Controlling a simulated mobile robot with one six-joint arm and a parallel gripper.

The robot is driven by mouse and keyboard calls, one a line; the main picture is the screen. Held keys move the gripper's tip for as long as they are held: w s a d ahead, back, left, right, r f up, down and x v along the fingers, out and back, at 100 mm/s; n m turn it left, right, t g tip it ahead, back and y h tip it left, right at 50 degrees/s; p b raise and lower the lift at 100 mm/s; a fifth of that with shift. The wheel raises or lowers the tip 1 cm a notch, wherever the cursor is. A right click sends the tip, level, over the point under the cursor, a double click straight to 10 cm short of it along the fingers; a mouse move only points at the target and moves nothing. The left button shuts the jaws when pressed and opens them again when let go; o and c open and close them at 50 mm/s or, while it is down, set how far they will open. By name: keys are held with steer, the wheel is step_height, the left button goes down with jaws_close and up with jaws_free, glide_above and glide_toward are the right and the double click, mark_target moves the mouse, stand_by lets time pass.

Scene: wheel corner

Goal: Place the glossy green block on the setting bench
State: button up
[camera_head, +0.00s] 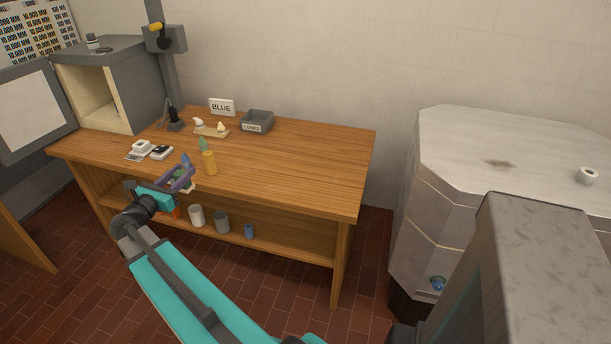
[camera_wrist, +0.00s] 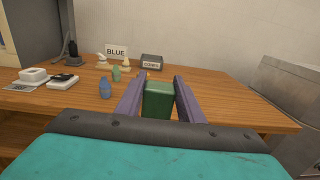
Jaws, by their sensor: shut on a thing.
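The glossy green block (camera_wrist: 158,101) is between the two purple fingers of my gripper (camera_wrist: 159,92) in the wrist view, and the gripper is shut on it. In the head view my gripper (camera_head: 183,179) is at the front edge of the wooden bench (camera_head: 300,165), left of its middle, and its fingers mostly hide the block. The bench top also shows in the wrist view (camera_wrist: 235,108), beyond the fingers. The block's lower end is hidden, and I cannot tell its height over the bench.
A yellow cylinder (camera_head: 209,162), a blue piece (camera_head: 186,160) and a pale green piece (camera_head: 203,144) stand near my gripper. Behind are a grey cones bin (camera_head: 257,122) and a BLUE sign (camera_head: 222,107). The bench's right half is clear. Cups (camera_head: 221,222) stand on the lower shelf.

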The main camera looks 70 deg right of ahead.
steer(key=s+d+f+m+g+b, duration=0.1)
steer(key=s+d+m+g+b, duration=0.1)
steer(key=s+d, duration=0.7)
steer(key=s+d+f+m+g+y+b, duration=0.1)
steer(key=s+d+g, duration=0.3)
steer(key=s+d, duration=0.6)
steer(key=d+f+m+b, duration=0.1)
steer(key=d, duration=0.2)
steer(key=shift+b, duration=0.3)
steer(key=shift+f, duration=0.1)
steer(key=s+d+f+p, duration=0.1)
steer(key=s+d, duration=1)
steer(key=shift+s+d+f, duration=0.2)
steer(key=shift+f, duration=0.1)
steer(key=shift+f, duration=1.7)
steer(key=shift+f, duration=0.15)
